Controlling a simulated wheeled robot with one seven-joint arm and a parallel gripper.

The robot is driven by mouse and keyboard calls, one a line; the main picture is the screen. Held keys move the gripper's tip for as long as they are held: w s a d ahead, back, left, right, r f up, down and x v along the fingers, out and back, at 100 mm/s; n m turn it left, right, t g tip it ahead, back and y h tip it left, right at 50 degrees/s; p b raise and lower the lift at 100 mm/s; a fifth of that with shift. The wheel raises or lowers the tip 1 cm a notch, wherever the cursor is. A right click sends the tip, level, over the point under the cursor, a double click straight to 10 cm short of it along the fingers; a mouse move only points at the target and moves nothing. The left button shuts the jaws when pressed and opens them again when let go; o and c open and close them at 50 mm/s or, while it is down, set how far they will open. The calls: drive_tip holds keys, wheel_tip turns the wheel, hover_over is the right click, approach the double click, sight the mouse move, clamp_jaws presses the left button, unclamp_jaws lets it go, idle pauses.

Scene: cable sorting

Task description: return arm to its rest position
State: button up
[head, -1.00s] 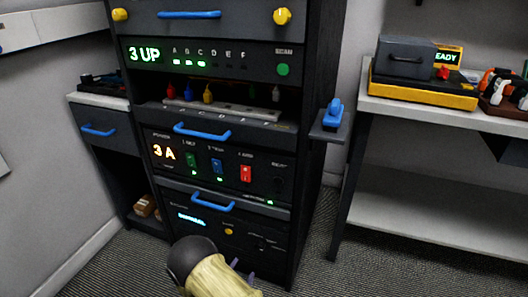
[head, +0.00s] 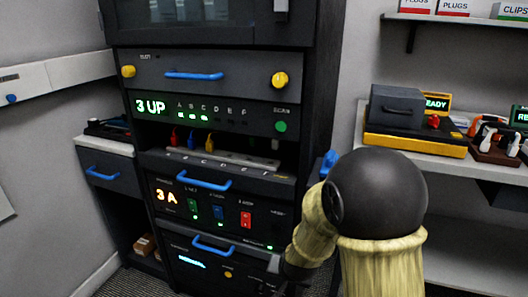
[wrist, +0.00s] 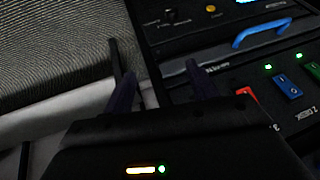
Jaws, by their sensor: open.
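My arm reaches into the lower right of the head view, with a large black joint and beige sleeves, in front of the rack (head: 318,95). My gripper (wrist: 158,88) shows in the wrist view as two dark fingers standing apart, with nothing seen between them. In that view the rack's lower panels lie beyond the fingers, with a blue handle (wrist: 262,32) and a red switch (wrist: 246,95). In the head view the arm covers part of the rack's lower right side, and the fingers cannot be made out clearly.
Red (head: 174,137), blue (head: 191,140) and yellow (head: 209,143) plugs stand in the rack's open bay. A blue item (head: 328,162) is partly behind my arm. A right-hand bench holds a yellow-based box (head: 398,140). Blue drawer handles (head: 204,183) stick out.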

drive_tip(key=s+d+r+n+g+p, duration=0.1)
drive_tip(key=s+d+r+n+g, duration=0.1)
drive_tip(key=s+d+r, duration=0.4)
drive_tip(key=s+d+r+n+g+p, duration=0.15)
drive_tip(key=s+d, duration=0.25)
drive_tip(key=s, duration=0.4)
drive_tip(key=w+a+p+v, duration=0.1)
drive_tip(key=w+p+v, duration=0.1)
drive_tip(key=p+v, duration=1)
drive_tip(key=w+r+p+v, duration=0.1)
drive_tip(key=w+p+v, duration=0.2)
drive_tip(key=p+v, duration=1)
drive_tip(key=w+a+r+p+v, duration=0.1)
drive_tip(key=w+p+v, duration=0.2)
drive_tip(key=p+v, duration=0.9)
drive_tip(key=shift+w+a+r+h, duration=0.2)
drive_tip(key=shift+a+h, duration=0.2)
drive_tip(key=shift+a, duration=0.2)
